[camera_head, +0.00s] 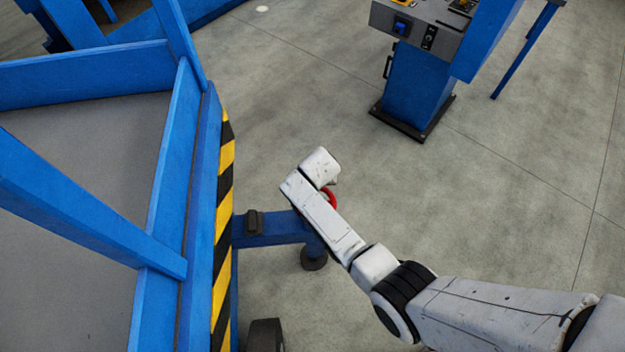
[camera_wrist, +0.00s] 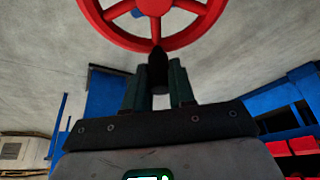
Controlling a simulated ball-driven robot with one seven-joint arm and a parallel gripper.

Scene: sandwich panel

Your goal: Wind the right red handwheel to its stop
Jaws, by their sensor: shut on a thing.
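The red handwheel (camera_wrist: 128,35) fills the top of the wrist view, cut off by the frame edge, with its rim and spokes showing. A dark handle (camera_wrist: 157,62) stands at the lower part of its rim. My gripper (camera_wrist: 158,80) is shut on this handle, with one dark finger on each side. In the head view only a small red arc of the handwheel (camera_head: 331,197) shows beside my white hand, which hides the rest. My fingertips are hidden there.
A blue outrigger beam (camera_head: 270,232) with a dark round foot (camera_head: 314,258) juts from the blue machine with a yellow-black striped edge (camera_head: 223,215). A blue control pedestal (camera_head: 415,90) stands at upper right. Open concrete floor lies between them.

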